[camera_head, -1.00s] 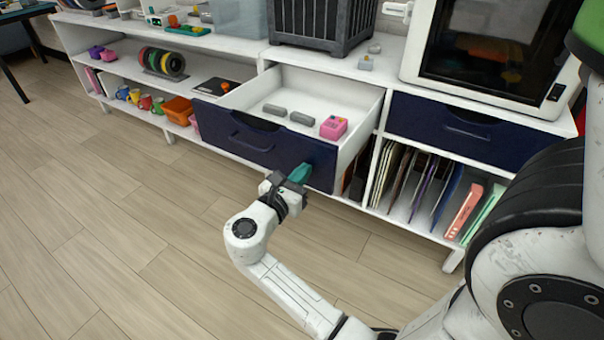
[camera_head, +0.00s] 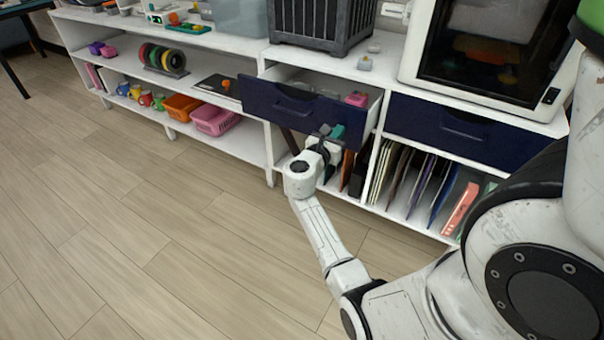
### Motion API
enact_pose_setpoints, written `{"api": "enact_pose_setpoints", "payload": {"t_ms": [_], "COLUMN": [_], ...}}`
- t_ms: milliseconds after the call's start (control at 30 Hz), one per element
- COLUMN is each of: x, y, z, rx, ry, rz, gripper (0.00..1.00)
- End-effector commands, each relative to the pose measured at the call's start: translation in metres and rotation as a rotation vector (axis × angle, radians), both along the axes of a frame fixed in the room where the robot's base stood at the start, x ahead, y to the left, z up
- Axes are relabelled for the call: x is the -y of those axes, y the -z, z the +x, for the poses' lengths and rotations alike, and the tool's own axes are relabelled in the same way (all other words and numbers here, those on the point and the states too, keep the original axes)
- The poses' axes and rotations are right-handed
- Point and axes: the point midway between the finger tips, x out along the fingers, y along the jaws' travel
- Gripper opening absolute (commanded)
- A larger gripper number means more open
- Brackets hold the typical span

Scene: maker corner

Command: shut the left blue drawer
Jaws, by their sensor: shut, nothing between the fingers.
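The left blue drawer (camera_head: 283,105) is dark blue and stands partly open, its front a short way out from the white shelf unit. A pink object (camera_head: 356,99) and part of a grey one show inside over its front; the rest of the inside is hidden. My gripper (camera_head: 334,133) is shut and empty, with its teal fingertips at the lower right part of the drawer front. They look to be against it, but I cannot be sure of touch. The right blue drawer (camera_head: 450,131) is shut.
A dark crate (camera_head: 318,22) stands on the shelf top above the drawer. A white-framed machine (camera_head: 490,55) stands to the right. Folders (camera_head: 415,185) fill the compartment below the right drawer. The wooden floor in front is clear.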

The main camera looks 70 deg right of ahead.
Motion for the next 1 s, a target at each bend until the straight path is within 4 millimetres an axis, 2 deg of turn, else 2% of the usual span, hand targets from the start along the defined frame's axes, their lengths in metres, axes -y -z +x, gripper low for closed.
{"api": "enact_pose_setpoints", "payload": {"t_ms": [33, 200, 500, 700, 1000], "x": [0.015, 0.06, 0.123, 0.146, 0.156], "y": [0.002, 0.004, 0.004, 0.002, 0.0], "z": [-0.005, -0.016, -0.03, -0.035, -0.037], "rx": [0.003, 0.002, 0.002, 0.0, 0.0], "ry": [0.005, 0.005, 0.002, 0.001, -0.003], "rz": [-0.002, 0.0, -0.001, -0.001, -0.001], "gripper": [0.0, 0.0, 0.0, 0.0, 0.0]}}
